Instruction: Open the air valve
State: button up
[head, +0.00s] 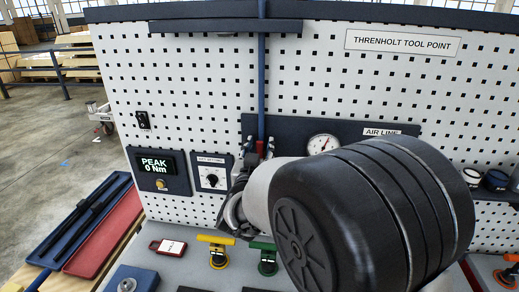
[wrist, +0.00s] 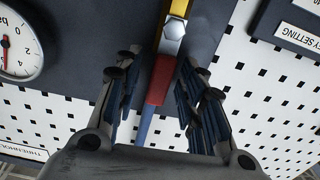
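The air valve shows in the wrist view as a yellow body (wrist: 173,14) with a silver hex bolt (wrist: 171,37) and a red handle (wrist: 160,80). The handle lies in line with the blue pipe (wrist: 145,126). My gripper (wrist: 162,63) is open, its two fingers on either side of the red handle with gaps showing on both sides. In the head view, the red handle (head: 260,148) shows between the fingertips of my gripper (head: 257,146), below the vertical blue pipe (head: 261,75). My arm hides the rest of the valve there.
A pressure gauge (head: 323,143) and an "AIR LINE" label (head: 381,132) are on the dark panel. A torque display (head: 154,163) and a dial (head: 212,179) are to the left. Yellow (head: 217,247) and green (head: 266,258) handled items stand on the bench below my arm.

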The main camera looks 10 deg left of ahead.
jog(key=s, duration=1.2)
jog(key=shift+a, duration=0.2)
jog(key=s+d+f+g, duration=0.2)
jog(key=s+d+g, duration=0.2)
jog(key=s+d, duration=0.3)
jog(key=s+d+f+g+b, duration=0.1)
jog(key=s+d+f+g, duration=0.2)
jog(key=s, duration=0.8)
jog(key=s+d+f+g+b, duration=0.1)
jog(key=s+d+f+g, duration=0.1)
jog(key=s+d+g, duration=0.4)
jog(key=s+d, duration=0.3)
jog(key=d, duration=0.3)
jog(key=shift+s+f+y, duration=0.3)
jog(key=shift+f, duration=0.1)
